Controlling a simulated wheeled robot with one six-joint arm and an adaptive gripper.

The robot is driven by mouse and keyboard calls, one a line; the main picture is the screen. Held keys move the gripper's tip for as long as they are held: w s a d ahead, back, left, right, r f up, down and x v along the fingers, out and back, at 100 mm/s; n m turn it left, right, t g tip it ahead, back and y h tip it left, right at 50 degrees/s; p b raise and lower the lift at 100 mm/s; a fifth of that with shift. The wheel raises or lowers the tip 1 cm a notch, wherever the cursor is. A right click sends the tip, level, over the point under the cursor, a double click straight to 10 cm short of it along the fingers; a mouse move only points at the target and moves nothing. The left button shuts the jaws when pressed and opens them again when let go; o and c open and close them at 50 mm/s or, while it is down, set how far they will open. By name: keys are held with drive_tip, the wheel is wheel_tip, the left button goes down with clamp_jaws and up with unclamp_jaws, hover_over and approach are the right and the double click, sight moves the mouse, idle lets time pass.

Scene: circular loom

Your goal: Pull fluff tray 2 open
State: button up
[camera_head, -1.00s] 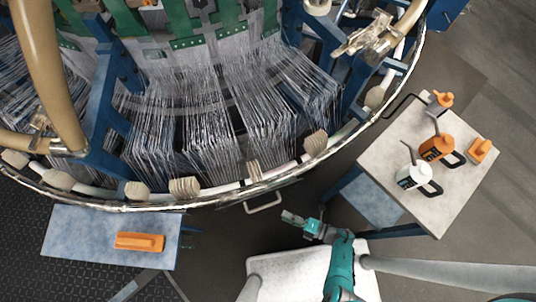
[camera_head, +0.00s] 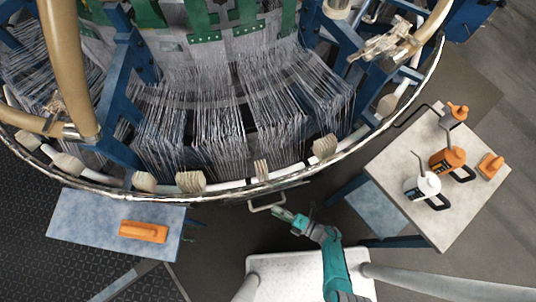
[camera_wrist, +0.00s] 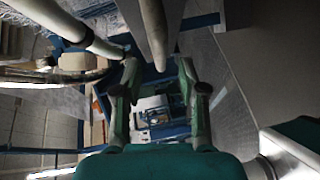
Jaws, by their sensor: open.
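A pale U-shaped handle (camera_head: 266,208) sticks out from under the loom's front rim in the head view; it appears to be a tray's handle. The tray itself is hidden below the rim, and no number shows. My gripper (camera_head: 284,214) is just right of the handle's outer end, very close to it; contact cannot be told. In the wrist view my gripper (camera_wrist: 159,80) is open, its two green fingers apart. A pale round bar (camera_wrist: 156,30) comes down from the top toward the gap between the fingertips, probably the handle.
The loom's curved rim (camera_head: 222,197) runs above my gripper. A side table (camera_head: 385,170) at the right holds an orange can (camera_head: 447,159), a white can (camera_head: 423,187) and other orange items. A bluish plate (camera_head: 85,222) at the left bears an orange block (camera_head: 143,231).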

sight(268, 206)
drive_tip(key=shift+x, duration=2.3)
drive_tip(key=shift+c, duration=0.2)
clamp_jaws()
